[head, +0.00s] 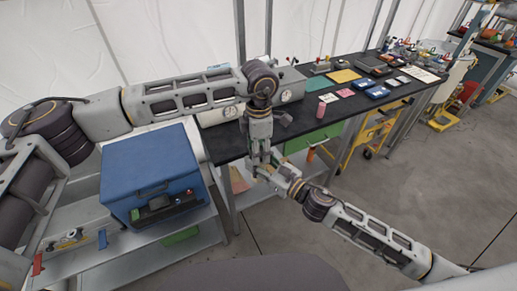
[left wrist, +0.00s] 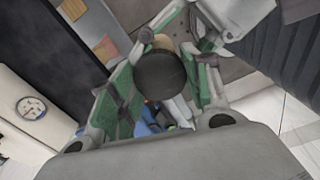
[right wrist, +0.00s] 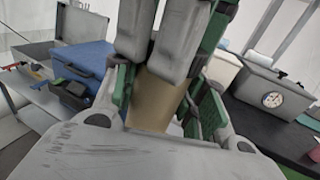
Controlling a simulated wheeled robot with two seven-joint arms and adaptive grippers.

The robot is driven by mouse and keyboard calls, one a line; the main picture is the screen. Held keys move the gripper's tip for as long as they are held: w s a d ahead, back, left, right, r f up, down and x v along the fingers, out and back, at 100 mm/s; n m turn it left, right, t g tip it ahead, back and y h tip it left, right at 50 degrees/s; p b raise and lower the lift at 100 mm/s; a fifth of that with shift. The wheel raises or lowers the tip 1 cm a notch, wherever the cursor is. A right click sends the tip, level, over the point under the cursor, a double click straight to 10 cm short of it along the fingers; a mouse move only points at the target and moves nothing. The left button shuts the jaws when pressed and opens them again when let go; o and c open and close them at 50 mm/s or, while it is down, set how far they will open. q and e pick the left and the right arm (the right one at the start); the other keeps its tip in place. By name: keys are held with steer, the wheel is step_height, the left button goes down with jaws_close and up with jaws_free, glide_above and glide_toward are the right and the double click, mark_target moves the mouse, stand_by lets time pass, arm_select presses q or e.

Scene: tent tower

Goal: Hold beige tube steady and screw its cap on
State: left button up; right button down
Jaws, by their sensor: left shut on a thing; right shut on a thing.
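The beige tube (right wrist: 150,100) stands between the green-padded fingers of my right gripper (right wrist: 160,105), which is shut on it. The dark round cap (left wrist: 160,75) is between the fingers of my left gripper (left wrist: 158,85), which is shut on it. A bit of the beige tube (left wrist: 162,42) shows just past the cap's edge. In the head view my left gripper (head: 258,158) points down from above, and my right gripper (head: 272,172) meets it from the lower right. The left fingers hide the tube's top in the right wrist view, so I cannot tell how the cap sits on it.
A blue case (head: 150,165) stands on a metal shelf at left. A yellow cart (head: 370,128) stands beyond; floor at right is clear.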

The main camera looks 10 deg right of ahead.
arm_select(q)
steer(key=shift+w+a, duration=0.1)
steer(key=shift+a, duration=0.05)
steer(key=o, duration=1.1)
steer(key=shift+r, duration=0.1)
steer(key=shift+r, duration=2.15)
steer(key=shift+c, duration=0.2)
